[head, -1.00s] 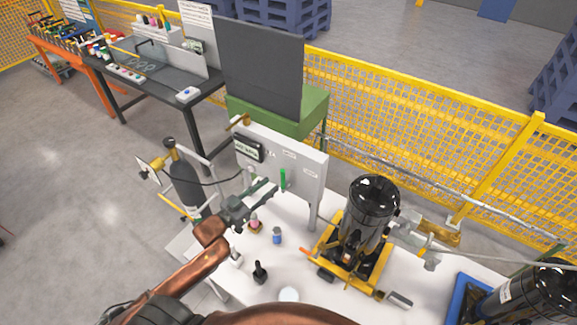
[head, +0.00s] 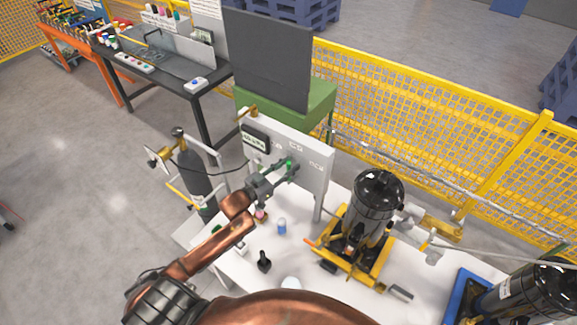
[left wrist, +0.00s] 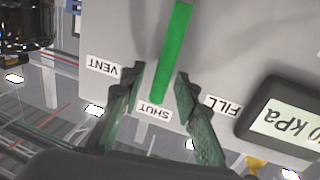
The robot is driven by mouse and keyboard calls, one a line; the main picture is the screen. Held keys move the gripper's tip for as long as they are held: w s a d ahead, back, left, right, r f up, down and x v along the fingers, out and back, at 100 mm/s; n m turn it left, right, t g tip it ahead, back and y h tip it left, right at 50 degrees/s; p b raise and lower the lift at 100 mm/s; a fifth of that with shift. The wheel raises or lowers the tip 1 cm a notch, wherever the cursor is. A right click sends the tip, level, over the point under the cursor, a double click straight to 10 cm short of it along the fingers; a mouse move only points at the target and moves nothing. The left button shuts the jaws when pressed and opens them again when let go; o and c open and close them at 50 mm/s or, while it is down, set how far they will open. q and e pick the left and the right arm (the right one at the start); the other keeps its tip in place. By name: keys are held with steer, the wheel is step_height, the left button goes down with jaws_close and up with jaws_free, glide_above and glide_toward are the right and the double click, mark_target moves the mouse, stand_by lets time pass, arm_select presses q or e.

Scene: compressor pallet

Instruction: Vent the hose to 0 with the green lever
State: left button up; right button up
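The green lever (left wrist: 172,55) lies on a pale panel (left wrist: 220,50) in the left wrist view, its end at the SHUT label (left wrist: 153,111). The VENT label (left wrist: 104,67) is on the left and the FILL label (left wrist: 223,105) on the right. My left gripper (left wrist: 158,80) is open, with one finger on each side of the lever and gaps visible. In the head view my left gripper (head: 285,170) is at the panel, mostly covering the lever (head: 290,162). A kPa display (left wrist: 283,119) is partly cut off; its last digit looks like 0. My right gripper is out of view.
A dark gas cylinder (head: 193,175) stands left of the panel. A black compressor tank (head: 377,200) on a yellow frame stands on the white table (head: 225,283) to the right. Small items, including a blue-capped one (head: 282,227), stand in front of the panel.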

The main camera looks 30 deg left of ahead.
arm_select(q)
jaws_close()
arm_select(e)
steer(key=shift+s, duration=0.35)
arm_select(q)
steer(key=shift+d, duration=0.1)
